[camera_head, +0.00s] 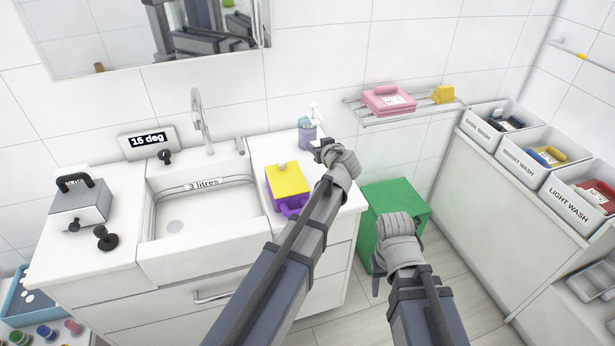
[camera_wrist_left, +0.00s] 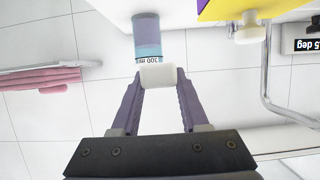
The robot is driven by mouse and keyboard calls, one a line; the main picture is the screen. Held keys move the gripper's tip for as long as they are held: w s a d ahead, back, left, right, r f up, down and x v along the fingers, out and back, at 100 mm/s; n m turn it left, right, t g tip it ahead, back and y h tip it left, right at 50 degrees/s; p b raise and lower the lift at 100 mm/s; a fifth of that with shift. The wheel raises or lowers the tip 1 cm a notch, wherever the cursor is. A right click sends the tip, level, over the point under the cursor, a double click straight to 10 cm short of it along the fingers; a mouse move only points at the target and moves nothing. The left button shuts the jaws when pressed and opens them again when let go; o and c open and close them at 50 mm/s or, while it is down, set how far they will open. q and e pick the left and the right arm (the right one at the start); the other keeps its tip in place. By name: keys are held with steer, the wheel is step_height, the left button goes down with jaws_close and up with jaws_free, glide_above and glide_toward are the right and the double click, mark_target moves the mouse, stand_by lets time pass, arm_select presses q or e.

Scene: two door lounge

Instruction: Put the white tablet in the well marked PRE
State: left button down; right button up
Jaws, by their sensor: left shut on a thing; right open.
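My left gripper (camera_head: 324,152) is over the right-hand counter, near its back edge. In the left wrist view its two fingers (camera_wrist_left: 158,90) are shut on a small white rounded block, the white tablet (camera_wrist_left: 158,76). The cup also shows in the head view (camera_head: 307,136), beside the gripper. My right gripper (camera_head: 377,284) is open, low in front of a green box; its fingers are partly hidden. I cannot read a PRE mark in either view.
A purple container with a yellow lid (camera_head: 288,181) stands left of my left gripper. The sink (camera_head: 203,262) is further left. A rack (camera_head: 408,111) with pink cloth is on the wall. The green box (camera_head: 399,195) stands on the floor; bins (camera_head: 496,128) line the right.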

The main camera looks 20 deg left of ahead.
arm_select(q)
steer(key=s+f+b, duration=0.1)
steer(key=f+b, duration=0.1)
steer(key=s+d+f+b, duration=0.1)
steer(key=f+b, duration=0.1)
steer(key=f, duration=0.1)
steer(key=s+f+b, duration=0.1)
steer(key=f+b, duration=0.2)
steer(key=shift+s+d, duration=0.15)
steer(key=shift+d, duration=0.2)
arm_select(e)
step_height(320, 180, down, 8)
arm_select(q)
steer(key=shift+f, duration=0.15)
arm_select(e)
steer(key=shift+f, duration=0.15)
arm_select(q)
step_height(320, 180, down, 3)
steer(key=b, duration=0.3)
steer(key=shift+f+b, duration=0.2)
steer(key=shift+b, duration=0.15)
arm_select(e)
step_height(320, 180, down, 4)
steer(key=shift+r, duration=0.25)
arm_select(q)
steer(key=shift+f, duration=0.2)
steer(key=shift+c, duration=2.1)
jaws_free()
arm_select(e)
steer(key=shift+f, duration=0.1)
